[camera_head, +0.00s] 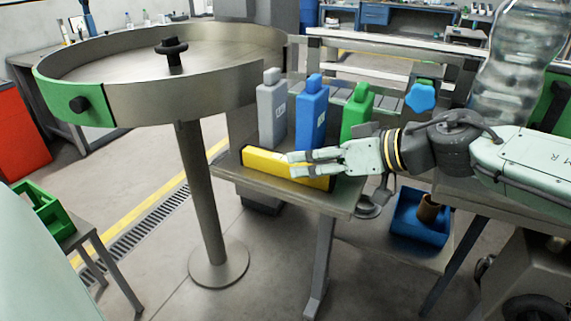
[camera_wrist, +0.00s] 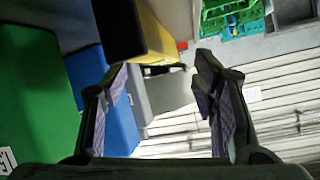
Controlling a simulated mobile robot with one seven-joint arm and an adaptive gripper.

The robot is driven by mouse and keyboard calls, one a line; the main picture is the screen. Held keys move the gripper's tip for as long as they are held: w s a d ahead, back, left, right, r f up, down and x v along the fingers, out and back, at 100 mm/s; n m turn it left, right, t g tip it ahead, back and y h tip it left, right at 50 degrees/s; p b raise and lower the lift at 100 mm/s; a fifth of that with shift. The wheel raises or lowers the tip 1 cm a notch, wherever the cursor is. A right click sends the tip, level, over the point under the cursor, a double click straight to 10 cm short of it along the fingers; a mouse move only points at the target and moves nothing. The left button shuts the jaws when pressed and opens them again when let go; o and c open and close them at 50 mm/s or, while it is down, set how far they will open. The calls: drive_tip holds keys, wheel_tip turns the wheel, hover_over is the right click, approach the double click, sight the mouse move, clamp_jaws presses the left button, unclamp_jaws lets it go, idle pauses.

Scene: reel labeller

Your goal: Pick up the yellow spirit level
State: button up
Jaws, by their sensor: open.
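The yellow spirit level (camera_head: 265,161) lies lengthwise along the front edge of a small grey table, in front of several bottles. Its right end is dark. It also shows in the wrist view (camera_wrist: 156,38), at the upper middle beyond a dark block-like end. My gripper (camera_head: 292,165) is open at the level's right half in the head view, with its fingers pointing left and hiding part of it. In the wrist view my two fingers (camera_wrist: 160,85) stand apart with nothing between them. I cannot tell whether they touch the level.
Grey (camera_head: 271,108), blue (camera_head: 311,112) and green (camera_head: 356,114) bottles stand just behind the level, near my gripper. A large round metal tray (camera_head: 150,103) on a post stands left. A blue bin (camera_head: 418,222) sits below right. A clear bottle (camera_head: 510,65) stands at upper right.

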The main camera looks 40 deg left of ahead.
sight(286, 168)
drive_tip(key=p+x, duration=0.1)
drive_tip(key=x, duration=0.4)
drive_tip(key=shift+w+a+f, duration=0.15)
drive_tip(key=shift+f, duration=0.1)
clamp_jaws()
idle(0.4)
idle(0.5)
